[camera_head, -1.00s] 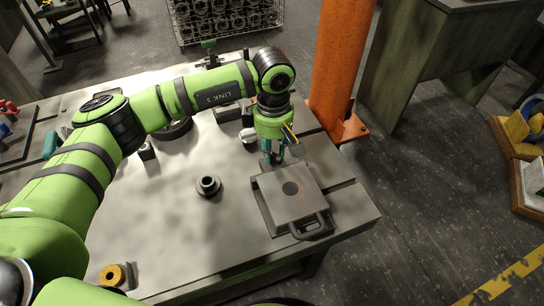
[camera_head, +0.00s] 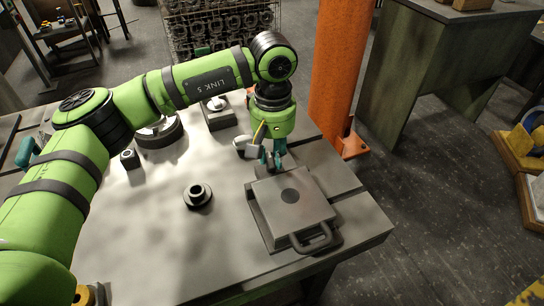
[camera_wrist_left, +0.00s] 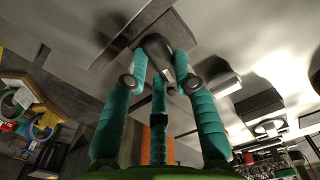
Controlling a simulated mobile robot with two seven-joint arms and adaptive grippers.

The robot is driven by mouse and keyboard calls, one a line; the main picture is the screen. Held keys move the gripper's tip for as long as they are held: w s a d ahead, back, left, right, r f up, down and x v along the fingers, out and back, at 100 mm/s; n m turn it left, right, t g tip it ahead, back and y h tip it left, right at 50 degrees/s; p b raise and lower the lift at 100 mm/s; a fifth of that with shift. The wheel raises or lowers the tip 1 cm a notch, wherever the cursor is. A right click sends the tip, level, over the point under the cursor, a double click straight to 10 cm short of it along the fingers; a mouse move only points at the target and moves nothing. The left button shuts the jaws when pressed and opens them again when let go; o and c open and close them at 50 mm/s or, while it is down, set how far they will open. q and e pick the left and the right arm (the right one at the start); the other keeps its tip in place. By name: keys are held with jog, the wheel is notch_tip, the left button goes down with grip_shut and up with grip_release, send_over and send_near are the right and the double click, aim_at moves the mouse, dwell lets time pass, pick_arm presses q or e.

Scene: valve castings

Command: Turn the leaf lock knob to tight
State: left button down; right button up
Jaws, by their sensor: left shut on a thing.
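The flat grey metal leaf (camera_head: 312,207) lies on the table at the right, with a dark round spot on top and a dark loop handle (camera_head: 318,240) at its front edge. My left gripper (camera_head: 274,163) points down just behind the leaf's back edge. In the left wrist view its teal fingers are shut on a dark grey knob (camera_wrist_left: 158,48), which stands out from a flat metal surface. The knob is mostly hidden by the fingers in the head view, and no marking for tight can be read. My right gripper is not in view.
A dark flanged ring (camera_head: 198,196) stands on the table (camera_head: 150,240) left of the leaf. A round fixture (camera_head: 160,135) and a small block (camera_head: 129,158) stand farther back. An orange post (camera_head: 342,75) rises behind the table's right edge. The table's front middle is clear.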

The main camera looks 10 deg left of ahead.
pick_arm(q)
jog(key=shift+m, duration=0.6)
jog(key=c, duration=1.3)
grip_release()
jog(key=shift+o, duration=0.2)
